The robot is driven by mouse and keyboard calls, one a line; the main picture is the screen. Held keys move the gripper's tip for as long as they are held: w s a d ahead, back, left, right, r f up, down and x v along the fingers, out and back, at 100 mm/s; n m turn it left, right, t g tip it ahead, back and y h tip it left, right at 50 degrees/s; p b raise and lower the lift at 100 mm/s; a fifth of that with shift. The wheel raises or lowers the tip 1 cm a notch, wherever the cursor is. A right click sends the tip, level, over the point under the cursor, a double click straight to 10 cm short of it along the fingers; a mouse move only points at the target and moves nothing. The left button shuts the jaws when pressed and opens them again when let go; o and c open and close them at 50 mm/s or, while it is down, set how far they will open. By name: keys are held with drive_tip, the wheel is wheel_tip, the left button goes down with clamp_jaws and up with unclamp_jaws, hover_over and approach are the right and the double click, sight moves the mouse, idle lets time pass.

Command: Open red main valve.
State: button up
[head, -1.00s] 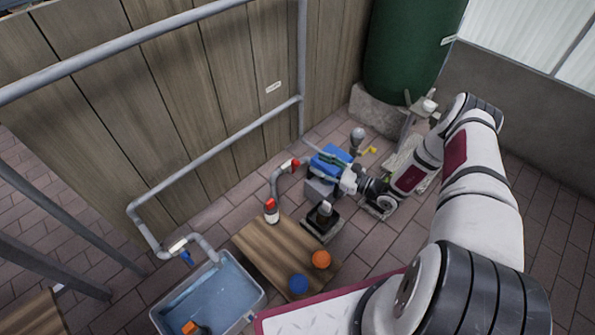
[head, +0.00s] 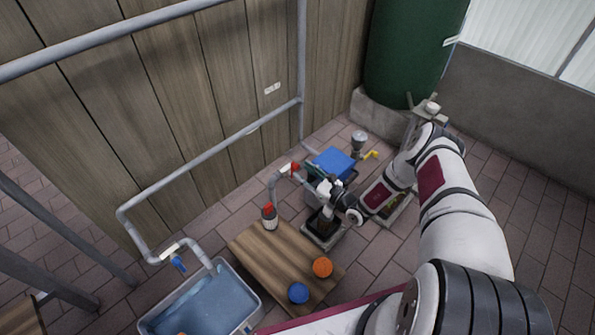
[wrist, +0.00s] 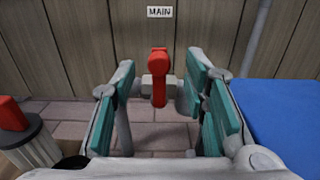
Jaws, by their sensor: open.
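The red main valve handle (wrist: 158,78) stands upright in the wrist view, on a grey fitting below a white MAIN label (wrist: 160,12). My gripper (wrist: 160,92) is open. One teal-padded finger is left of the handle and the other is right of it, with visible gaps on both sides. I cannot tell how far the handle lies between the pads in depth. In the head view the red valve (head: 295,167) shows on the pipe by the fence, just left of my gripper (head: 310,179).
A blue-lidded box (head: 334,163) stands right of the gripper. A water tub (head: 250,312) stands left. The wooden fence (head: 190,110) is behind the valve.

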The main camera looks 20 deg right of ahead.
sight(297, 169)
drive_tip(key=shift+b+x, duration=0.5)
drive_tip(key=shift+x, duration=1.3)
clamp_jaws()
